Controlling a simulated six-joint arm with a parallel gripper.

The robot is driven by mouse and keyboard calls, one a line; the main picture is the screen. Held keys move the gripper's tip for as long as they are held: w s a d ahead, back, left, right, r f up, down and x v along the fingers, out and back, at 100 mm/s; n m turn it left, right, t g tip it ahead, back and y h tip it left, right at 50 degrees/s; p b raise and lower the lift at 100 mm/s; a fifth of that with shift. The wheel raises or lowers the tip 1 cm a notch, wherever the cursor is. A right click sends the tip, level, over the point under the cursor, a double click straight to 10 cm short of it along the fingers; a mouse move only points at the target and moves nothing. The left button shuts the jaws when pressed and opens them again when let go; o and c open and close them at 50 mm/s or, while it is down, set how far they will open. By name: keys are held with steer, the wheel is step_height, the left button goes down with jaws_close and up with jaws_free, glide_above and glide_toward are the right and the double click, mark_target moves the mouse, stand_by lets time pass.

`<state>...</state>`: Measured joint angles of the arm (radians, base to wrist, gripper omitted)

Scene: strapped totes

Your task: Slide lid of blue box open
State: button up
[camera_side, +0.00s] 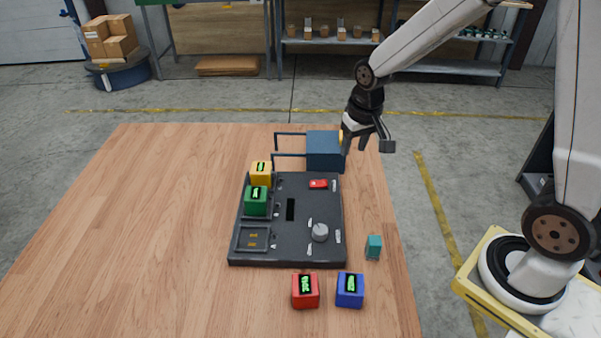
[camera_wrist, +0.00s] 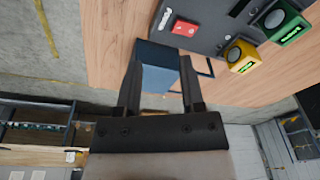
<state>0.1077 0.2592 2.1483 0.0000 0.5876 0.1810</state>
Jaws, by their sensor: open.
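The blue box (camera_side: 323,151) stands at the far right edge of the table, behind the dark board. Thin dark rails extend from its left side. A small orange-yellow part shows at its right side, partly hidden. Whether the lid is slid out at all, I cannot tell. My gripper (camera_side: 374,144) is just right of the box, beside the table edge, with its fingers spread and empty. In the wrist view, the blue box (camera_wrist: 160,73) appears between the two open fingers of my gripper (camera_wrist: 162,80); contact is not clear.
A red cube (camera_side: 305,291), a blue cube (camera_side: 350,291) and a teal block (camera_side: 373,247) stand nearby. The table's left is clear.

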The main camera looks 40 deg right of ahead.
steer(key=w+d+m, duration=0.3)
steer(key=w+d, duration=0.2)
steer(key=w, duration=0.2)
steer(key=m+g, duration=0.2)
steer(key=m, duration=0.1)
glide_above(341, 135)
steer(key=shift+d+f, duration=0.1)
steer(key=shift+f, duration=0.15)
steer(key=shift+f, duration=0.1)
steer(key=shift+f, duration=3.8)
jaws_close()
